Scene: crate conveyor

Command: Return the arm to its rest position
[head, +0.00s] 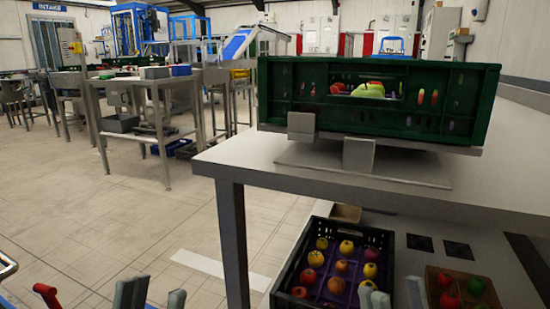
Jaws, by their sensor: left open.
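My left gripper (153,295) shows only its grey fingertips at the bottom edge, left of centre. The fingers are apart and nothing is between them. My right gripper (396,296) also shows only its fingertips at the bottom edge, right of centre, in front of the lower crates. Its fingers are apart, with no held thing visible between them. Both wrists and most of both arms are out of view. Neither gripper is seen touching anything.
Below are a black crate (276,292) of fruit and a brown box (434,296) with red and green fruit.

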